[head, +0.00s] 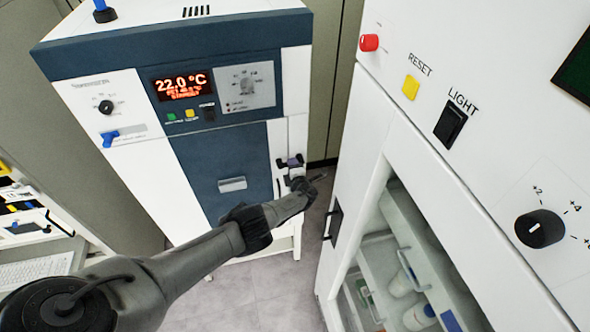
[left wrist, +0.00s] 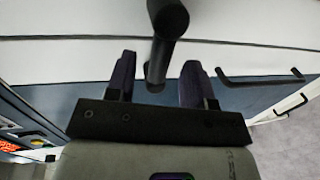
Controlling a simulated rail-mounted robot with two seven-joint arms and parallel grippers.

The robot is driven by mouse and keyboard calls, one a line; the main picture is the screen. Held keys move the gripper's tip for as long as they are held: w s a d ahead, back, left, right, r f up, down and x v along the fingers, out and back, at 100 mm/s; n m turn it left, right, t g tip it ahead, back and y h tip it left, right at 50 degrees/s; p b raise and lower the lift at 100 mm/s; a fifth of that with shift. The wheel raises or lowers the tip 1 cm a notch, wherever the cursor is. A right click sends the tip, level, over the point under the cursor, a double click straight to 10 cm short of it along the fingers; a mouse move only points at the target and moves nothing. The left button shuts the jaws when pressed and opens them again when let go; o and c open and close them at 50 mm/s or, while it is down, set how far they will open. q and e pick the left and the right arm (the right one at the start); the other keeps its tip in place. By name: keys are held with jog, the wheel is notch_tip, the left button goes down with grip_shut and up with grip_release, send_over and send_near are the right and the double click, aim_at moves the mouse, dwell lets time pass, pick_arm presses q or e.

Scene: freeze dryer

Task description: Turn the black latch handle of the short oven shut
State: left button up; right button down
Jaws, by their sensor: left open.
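The short oven (head: 222,165) stands at the left of centre in the head view, with a blue door and a red-lit display. My left gripper (head: 291,163) is at the right edge of its front. In the left wrist view my left gripper (left wrist: 158,82) is open, with its two dark fingers apart. The black latch handle (left wrist: 160,55) runs between and beyond the fingers. I cannot tell whether a finger touches it. In the head view the gripper hides most of the latch area. My right gripper is in neither view.
A tall white cabinet (head: 345,165) with a glass window stands close on the right, leaving a narrow floor gap (head: 285,290). It has a black pull handle (head: 333,222). Another black bar handle (left wrist: 260,77) shows in the left wrist view. A bench edge (head: 60,252) is at far left.

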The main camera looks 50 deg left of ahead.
pick_arm(q)
jog(key=shift+p+v, duration=0.55)
jog(key=shift+v, duration=1.7)
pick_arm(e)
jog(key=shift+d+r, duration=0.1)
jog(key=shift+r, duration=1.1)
